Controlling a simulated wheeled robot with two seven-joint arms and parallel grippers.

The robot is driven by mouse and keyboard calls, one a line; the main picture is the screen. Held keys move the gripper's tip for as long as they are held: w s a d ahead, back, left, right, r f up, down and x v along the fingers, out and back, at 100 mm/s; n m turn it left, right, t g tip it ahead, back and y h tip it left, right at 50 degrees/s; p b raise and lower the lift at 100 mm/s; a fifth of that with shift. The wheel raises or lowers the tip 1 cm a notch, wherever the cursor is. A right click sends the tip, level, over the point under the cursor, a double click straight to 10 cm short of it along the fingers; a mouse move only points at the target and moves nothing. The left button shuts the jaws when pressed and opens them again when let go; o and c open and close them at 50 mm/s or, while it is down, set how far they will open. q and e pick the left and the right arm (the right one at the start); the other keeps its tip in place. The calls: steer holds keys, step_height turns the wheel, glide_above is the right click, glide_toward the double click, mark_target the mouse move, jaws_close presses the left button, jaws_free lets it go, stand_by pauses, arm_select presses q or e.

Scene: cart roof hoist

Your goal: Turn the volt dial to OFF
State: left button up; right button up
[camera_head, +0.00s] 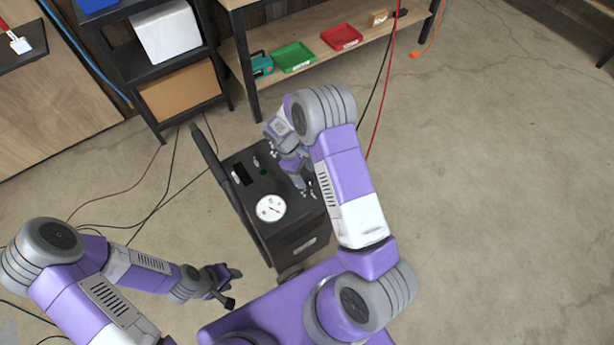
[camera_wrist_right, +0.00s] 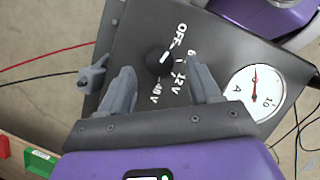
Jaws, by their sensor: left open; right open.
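The volt dial (camera_wrist_right: 158,62) is a round black knob with a white mark, on the dark panel of the cart (camera_head: 285,229). Labels OFF, 6, 12V and 48V surround it. In the right wrist view its mark points to the upper right, toward the OFF and 6 side; I cannot tell exactly which. My right gripper (camera_wrist_right: 162,76) is open, one finger on each side of the dial; contact is unclear. In the head view the right gripper (camera_head: 307,190) is over the cart's right side, and I cannot make out the dial. My left gripper (camera_head: 231,285) is open and empty, left of the cart's front.
A white round gauge (camera_head: 271,208) is on the cart top; it also shows in the right wrist view (camera_wrist_right: 255,93). A grey clamp (camera_wrist_right: 93,75) is at the panel edge. Cables cross the floor at left. A shelf (camera_head: 326,60) with green and red trays stands behind. Floor at right is clear.

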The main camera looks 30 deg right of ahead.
steer(key=v, duration=0.5)
steer(key=shift+p, duration=0.3)
steer(key=shift+s, duration=0.1)
